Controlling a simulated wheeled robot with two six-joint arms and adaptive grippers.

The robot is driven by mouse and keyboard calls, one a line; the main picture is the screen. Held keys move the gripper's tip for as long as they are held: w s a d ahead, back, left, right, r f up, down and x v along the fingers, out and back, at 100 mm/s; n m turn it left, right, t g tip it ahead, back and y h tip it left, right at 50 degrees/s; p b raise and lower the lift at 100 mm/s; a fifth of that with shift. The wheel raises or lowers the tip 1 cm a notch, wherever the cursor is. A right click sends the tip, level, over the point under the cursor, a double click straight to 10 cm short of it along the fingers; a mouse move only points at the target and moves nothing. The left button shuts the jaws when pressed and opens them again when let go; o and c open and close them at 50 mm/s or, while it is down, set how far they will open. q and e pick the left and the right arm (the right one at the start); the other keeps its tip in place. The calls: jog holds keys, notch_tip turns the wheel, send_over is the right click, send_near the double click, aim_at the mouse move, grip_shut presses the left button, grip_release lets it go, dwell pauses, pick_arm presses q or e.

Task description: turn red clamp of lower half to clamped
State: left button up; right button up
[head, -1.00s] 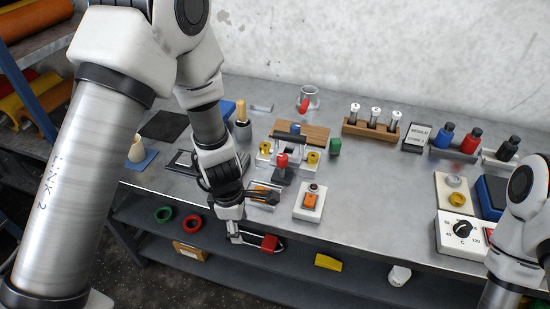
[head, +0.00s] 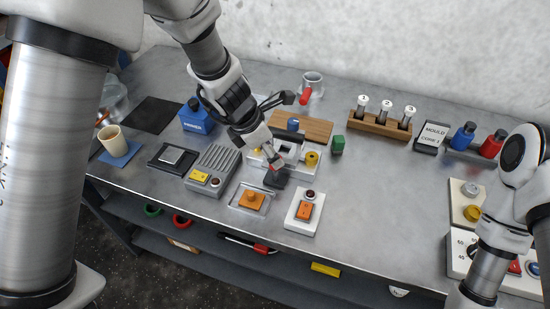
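The lower half of the mould (head: 297,164) is a light metal fixture with yellow knobs at its sides, standing mid-table. Its red clamp (head: 275,168) is at the front, above a dark base (head: 276,180), and is mostly hidden by my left gripper. My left gripper (head: 281,131) reaches in from the upper left with its fingers spread apart. One finger is high to the right above the fixture; the other tip is at the red clamp. Contact cannot be told. My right arm shows at the right edge, but its gripper is out of view.
In front are a tray with an orange piece (head: 251,200) and a white box with an orange switch (head: 305,210). A wooden board (head: 305,128) and green block (head: 338,145) lie behind and right. A ribbed grey box (head: 212,171) is left. Table right of the fixture is clear.

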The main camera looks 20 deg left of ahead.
pick_arm(q)
jog(key=x, duration=0.4)
jog(key=shift+w+f, duration=0.25)
jog(key=shift+w, duration=0.2)
jog(key=shift+s+r, duration=0.25)
jog(key=shift+s, duration=0.05)
jog(key=shift+c, duration=1)
jog(key=shift+s, duration=0.1)
jog(key=c, duration=0.6)
jog(key=shift+a, duration=0.1)
grip_shut()
pick_arm(e)
jog(key=shift+w+f, duration=0.15)
jog(key=shift+f, duration=0.45)
